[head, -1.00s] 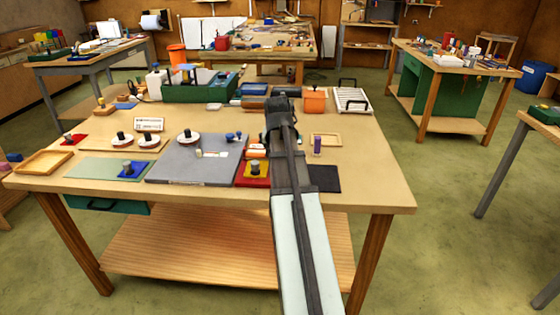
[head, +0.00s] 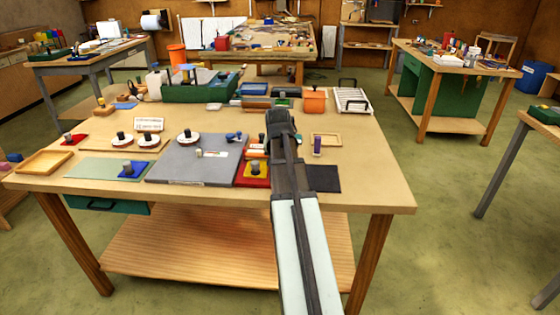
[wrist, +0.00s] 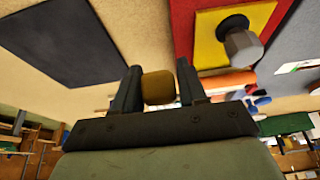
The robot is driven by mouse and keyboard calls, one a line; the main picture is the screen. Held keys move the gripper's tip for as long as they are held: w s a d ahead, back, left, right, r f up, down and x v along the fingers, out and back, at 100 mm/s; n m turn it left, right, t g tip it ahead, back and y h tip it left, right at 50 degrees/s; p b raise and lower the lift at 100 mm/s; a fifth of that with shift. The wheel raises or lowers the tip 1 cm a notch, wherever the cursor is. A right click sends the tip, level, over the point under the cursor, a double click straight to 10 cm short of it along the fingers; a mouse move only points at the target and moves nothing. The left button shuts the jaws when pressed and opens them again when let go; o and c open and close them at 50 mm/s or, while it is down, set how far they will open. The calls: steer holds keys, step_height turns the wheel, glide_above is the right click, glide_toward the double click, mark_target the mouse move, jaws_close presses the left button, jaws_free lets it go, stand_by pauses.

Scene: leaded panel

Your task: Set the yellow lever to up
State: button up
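In the wrist view, a rounded ochre-yellow knob (wrist: 158,87), which looks like the end of the yellow lever, sits between the two dark fingers of my gripper (wrist: 159,84). The fingers are part closed and the knob fills the gap, seeming to touch both sides. The lever's shaft and base are hidden, so its position cannot be read. In the head view, my gripper (head: 280,122) is above the right half of the workbench, and my own arm hides the lever.
Right beside my gripper, a grey knob on a yellow plate (head: 256,168) stands on a red panel. A dark mat (head: 324,179) and a purple-topped cylinder (head: 317,146) lie right of my arm. A large grey board (head: 190,165) is left. Orange and green boxes stand behind.

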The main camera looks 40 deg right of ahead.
jaws_close()
steer(key=shift+w+d+r+g+y, duration=0.25)
steer(key=shift+r+g+y, duration=0.15)
steer(key=shift+r, duration=0.1)
steer(key=shift+w+d+r+g+y, duration=0.2)
steer(key=shift+w+r+g+y, duration=0.05)
steer(key=shift+r+g+y, duration=0.2)
steer(key=shift+w+d+r+g+y, duration=0.15)
steer(key=shift+r+g+y, duration=0.2)
steer(key=shift+r, duration=0.05)
steer(key=shift+w+d+r+g+y, duration=0.15)
steer(key=shift+r+g+y, duration=0.15)
steer(key=shift+r, duration=0.25)
steer(key=shift+o, duration=1.7)
jaws_free()
